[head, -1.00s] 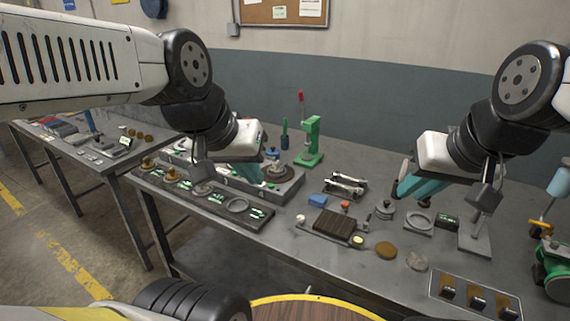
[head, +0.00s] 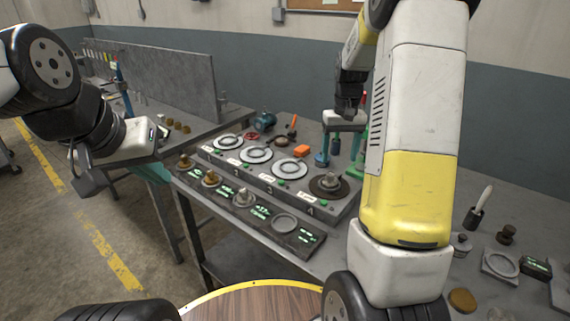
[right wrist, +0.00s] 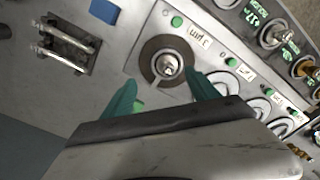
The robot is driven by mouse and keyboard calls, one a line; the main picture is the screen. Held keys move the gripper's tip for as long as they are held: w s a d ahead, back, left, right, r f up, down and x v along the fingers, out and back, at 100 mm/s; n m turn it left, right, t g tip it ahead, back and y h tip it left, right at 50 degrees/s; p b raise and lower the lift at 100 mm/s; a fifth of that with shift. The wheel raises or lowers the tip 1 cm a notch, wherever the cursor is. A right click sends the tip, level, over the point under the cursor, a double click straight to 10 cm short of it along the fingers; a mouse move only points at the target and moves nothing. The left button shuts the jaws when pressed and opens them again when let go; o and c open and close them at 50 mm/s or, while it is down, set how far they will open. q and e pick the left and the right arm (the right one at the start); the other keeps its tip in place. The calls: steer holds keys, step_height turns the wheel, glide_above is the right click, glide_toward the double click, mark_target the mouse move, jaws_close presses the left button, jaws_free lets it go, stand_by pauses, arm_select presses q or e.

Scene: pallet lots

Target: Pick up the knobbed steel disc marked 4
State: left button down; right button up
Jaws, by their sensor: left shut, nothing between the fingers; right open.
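A knobbed steel disc (head: 329,186) sits on a dark round plate at the right end of the grey block; it also shows in the right wrist view (right wrist: 168,66). Another knobbed steel piece (head: 243,198) stands on the dark strip in front. I cannot read a 4 on either. My right gripper (right wrist: 161,82) is open, its teal fingers pointing toward the disc on the dark plate from one side, with nothing held. My left gripper (head: 155,172) is shut and empty, left of the dark strip.
Three white rings, one being a white ring plate (head: 256,154), lie along the block. The strip holds brass knobs (head: 210,179) and an empty round seat (head: 285,222). A metal double-bar piece (right wrist: 67,43) and a blue block (right wrist: 104,11) lie near the right gripper.

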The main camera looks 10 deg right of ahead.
mark_target(331, 173)
steer(key=shift+w+a+f, duration=0.3)
steer(key=shift+w+f, duration=0.5)
steer(key=shift+f, duration=0.05)
steer(key=f, duration=0.4)
steer(key=a+f, duration=0.1)
steer(key=f, duration=0.2)
steer(key=shift+s, duration=0.1)
jaws_close()
